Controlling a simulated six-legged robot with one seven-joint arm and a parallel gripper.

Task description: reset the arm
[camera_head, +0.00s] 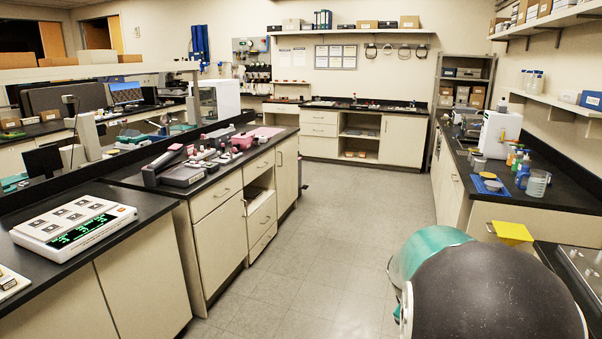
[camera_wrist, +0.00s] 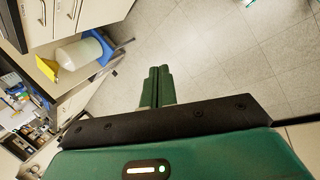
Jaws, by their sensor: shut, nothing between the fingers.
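My gripper (camera_wrist: 158,86) shows in the wrist view as two green fingers side by side. The fingers are shut against each other with nothing between them. They hang over the grey tiled floor, apart from any bench. In the head view, part of my arm (camera_head: 490,290), black and green, fills the lower right corner. My fingers do not show in the head view.
A white instrument with green displays (camera_head: 75,225) sits on the left bench. The aisle floor (camera_head: 330,230) is clear.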

